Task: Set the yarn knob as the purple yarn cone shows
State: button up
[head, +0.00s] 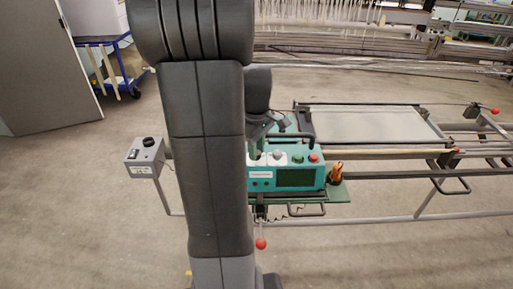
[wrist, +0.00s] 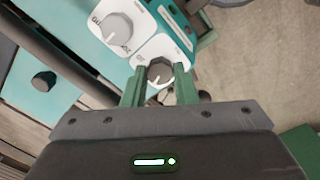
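My gripper (wrist: 160,70) has its two green fingers on either side of a small grey knob (wrist: 160,73) on a white plate, with no clear gap showing between fingers and knob. A white line marks the knob's face. A larger grey knob (wrist: 115,27) with a printed scale sits beside it, to the upper left, clear of the fingers. I cannot tell from the lettering which one is the yarn knob. In the head view, the teal control box (head: 297,179) stands behind my arm, which hides its left part and most of the gripper. I see no purple yarn cone.
The box carries a dark screen (head: 294,178), a green button (head: 297,158) and a red button (head: 314,157). A small orange object (head: 336,172) stands to its right. A grey box with a black knob (head: 148,142) is at left.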

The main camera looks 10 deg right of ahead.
jog(key=shift+c, duration=1.3)
jog(key=shift+m, duration=0.3)
jog(key=m, duration=0.3)
jog(key=shift+r+p, duration=0.1)
jog(key=shift+p, duration=0.2)
jog(key=shift+m, duration=2.1)
jog(key=o, duration=0.7)
